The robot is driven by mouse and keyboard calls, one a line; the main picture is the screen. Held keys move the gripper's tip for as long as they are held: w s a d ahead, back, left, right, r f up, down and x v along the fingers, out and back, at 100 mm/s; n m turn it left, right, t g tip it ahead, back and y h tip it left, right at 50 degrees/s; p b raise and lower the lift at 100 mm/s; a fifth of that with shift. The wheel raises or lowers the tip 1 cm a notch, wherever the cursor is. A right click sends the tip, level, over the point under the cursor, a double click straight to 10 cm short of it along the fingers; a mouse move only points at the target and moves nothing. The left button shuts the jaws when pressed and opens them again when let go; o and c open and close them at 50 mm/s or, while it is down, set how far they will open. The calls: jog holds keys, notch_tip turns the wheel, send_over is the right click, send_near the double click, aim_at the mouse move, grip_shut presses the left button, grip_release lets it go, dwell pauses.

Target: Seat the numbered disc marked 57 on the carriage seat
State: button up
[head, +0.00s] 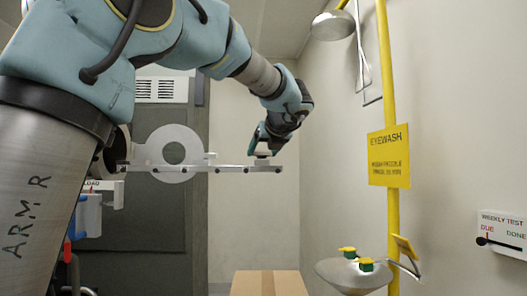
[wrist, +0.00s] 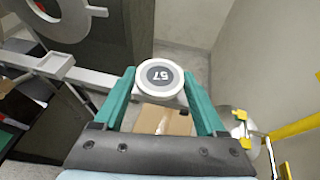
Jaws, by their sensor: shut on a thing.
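The disc marked 57 (wrist: 160,74) is white with a grey centre and sits between the green fingers of my gripper (wrist: 160,82) in the wrist view. In the head view my gripper (head: 263,146) points down over the right end of a pale rail (head: 235,169). A white piece (head: 263,157) shows just under the fingertips there, close above the rail. I cannot tell whether it touches the rail. The rail also shows in the wrist view (wrist: 85,76), running in from the left toward the disc. The carriage seat is not clearly distinguishable; the disc and fingers hide what lies beneath.
A large white ring plate (head: 150,155) stands on the rail to the left. A cardboard box (head: 268,283) is below. At right are an eyewash basin (head: 352,274), its yellow pipe (head: 387,110) and a weekly test box (head: 503,232) on the wall.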

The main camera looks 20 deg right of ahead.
jog(key=shift+f+b, duration=0.35)
jog(key=shift+f, duration=0.2)
jog(key=o, duration=1.4)
jog(key=b+v, duration=0.2)
jog(key=v, duration=0.9)
jog(key=shift+b, duration=0.3)
jog(key=shift+w, duration=0.1)
